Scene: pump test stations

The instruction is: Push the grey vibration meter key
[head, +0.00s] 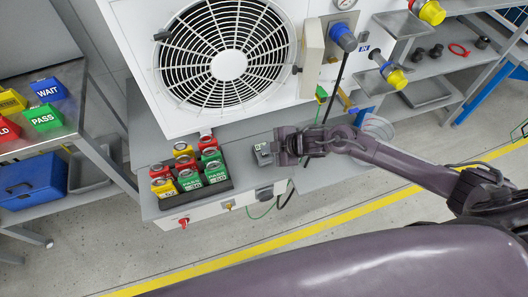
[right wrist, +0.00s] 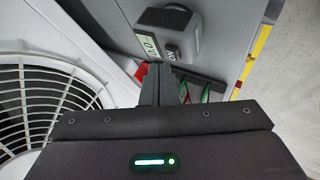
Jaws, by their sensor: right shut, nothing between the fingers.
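The grey vibration meter (head: 264,155) stands on the bench shelf below the large fan, just left of my right gripper (head: 279,148). In the right wrist view the meter (right wrist: 187,28) shows a pale display (right wrist: 150,46) reading like 0.0, with a small key (right wrist: 172,54) beside it. My right gripper's fingers (right wrist: 156,72) are shut and empty, their tips close to the key end of the meter. I cannot tell whether they touch it. My left gripper is not in view.
A black rack (head: 204,190) of red, yellow and green tags stands left of the meter. The white fan unit (head: 228,66) rises behind. A gauge and blue and yellow couplings (head: 342,37) are up right. Cables hang below the shelf.

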